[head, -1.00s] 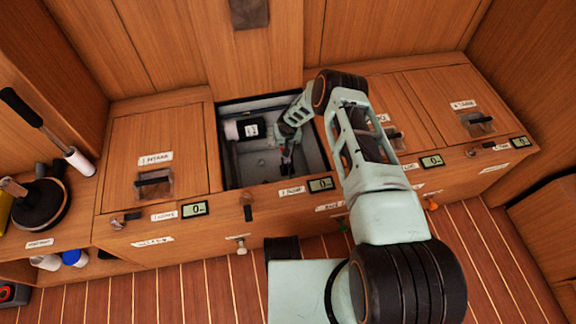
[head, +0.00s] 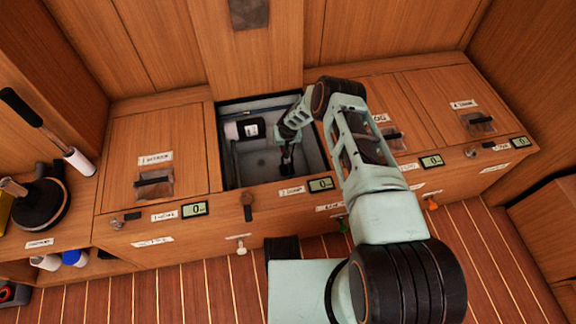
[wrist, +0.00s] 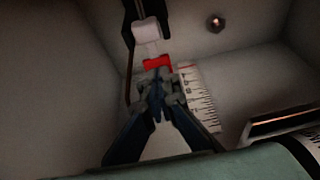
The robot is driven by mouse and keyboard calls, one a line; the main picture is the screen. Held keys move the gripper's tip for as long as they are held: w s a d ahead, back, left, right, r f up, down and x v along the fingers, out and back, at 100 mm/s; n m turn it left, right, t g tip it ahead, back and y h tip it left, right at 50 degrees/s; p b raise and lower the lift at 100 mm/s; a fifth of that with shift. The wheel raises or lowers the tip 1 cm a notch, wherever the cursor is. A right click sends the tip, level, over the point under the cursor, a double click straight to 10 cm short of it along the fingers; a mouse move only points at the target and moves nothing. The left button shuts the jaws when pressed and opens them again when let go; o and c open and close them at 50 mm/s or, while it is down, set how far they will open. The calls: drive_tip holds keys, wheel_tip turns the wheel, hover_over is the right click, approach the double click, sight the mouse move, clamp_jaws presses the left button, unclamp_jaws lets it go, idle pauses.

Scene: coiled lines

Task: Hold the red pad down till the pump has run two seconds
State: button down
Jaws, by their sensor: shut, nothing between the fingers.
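The red pad (wrist: 158,64) shows in the wrist view just beyond my fingertips, below a white block (wrist: 147,32) on a dark upright. My gripper (wrist: 156,84) is shut and empty, its tips partly covering the pad's lower edge. I cannot tell whether they touch the pad or hover over it. In the head view my gripper (head: 287,158) reaches down into the open grey well (head: 238,178), and the pad is hidden there. A dark cylinder with a white label (head: 247,130), perhaps the pump, is at the well's left. I cannot see whether it runs.
A white scale strip (wrist: 202,103) stands beside the pad, and a small round fitting (wrist: 216,23) is on the well wall. A display (head: 320,185) on the well's front reads 0. Closed lids (head: 155,160) flank the well.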

drive_tip(key=shift+f, duration=1.1)
idle(1.1)
idle(1.4)
wheel_tip(320, 180, up, 9)
drive_tip(key=p, duration=0.6)
drive_tip(key=shift+p, duration=0.4)
idle(0.3)
